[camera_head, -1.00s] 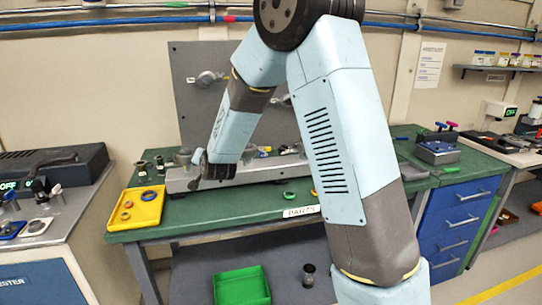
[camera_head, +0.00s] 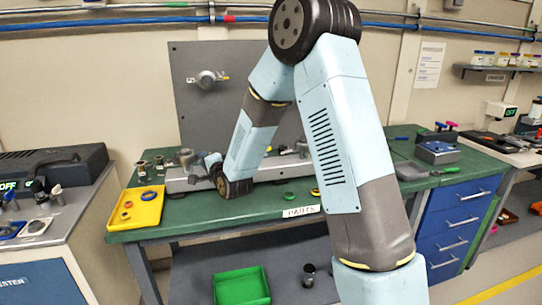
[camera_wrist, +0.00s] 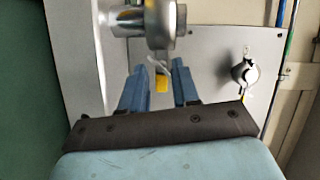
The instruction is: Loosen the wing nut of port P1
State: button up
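My gripper (camera_wrist: 160,86) shows in the wrist view with its two blue fingers apart. A small yellow piece (camera_wrist: 162,83) and a thin light lever-like piece (camera_wrist: 159,66) appear between or just beyond the fingertips. A round silver flange fitting (camera_wrist: 160,22) is just past the fingers at the top of that view. I cannot tell whether the fingers touch any of it. In the head view my gripper (camera_head: 213,160) is at the left part of the grey metal rail (camera_head: 178,185), beside a grey fitting (camera_head: 185,157). No P1 label is readable, and the wing nut is not clear.
A grey upright panel (camera_head: 235,55) behind the bench carries a clamped port (camera_head: 207,79), which also shows in the wrist view (camera_wrist: 245,72). A yellow tray (camera_head: 128,222) with rings sits at left on the green bench (camera_head: 250,208). A green bin (camera_head: 240,288) is below.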

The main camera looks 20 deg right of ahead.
jog(key=s+d+f+m+t, duration=0.1)
jog(key=s+m, duration=0.2)
jog(key=s, duration=0.1)
jog(key=s+d+f+m+t, duration=0.1)
jog(key=s+m, duration=0.2)
jog(key=s, duration=0.1)
jog(key=s+d+f+m+t, duration=0.1)
jog(key=s+d+f+m, duration=0.1)
jog(key=s, duration=0.3)
jog(key=shift+m+t, duration=0.3)
jog(key=shift+m, duration=0.3)
jog(key=w+d+r+n+g+h, duration=0.1)
jog(key=d+r+n+g+h, duration=0.1)
jog(key=d+r+n+g, duration=0.45)
jog(key=s+d+r+n+g+h, duration=0.2)
jog(key=s+d+r+n, duration=0.4)
jog(key=s+n, duration=0.3)
jog(key=shift+s+d+r+g+h, duration=0.4)
jog(key=shift+s+r+h, duration=0.1)
jog(key=shift+r+h, duration=0.25)
dwell(0.6)
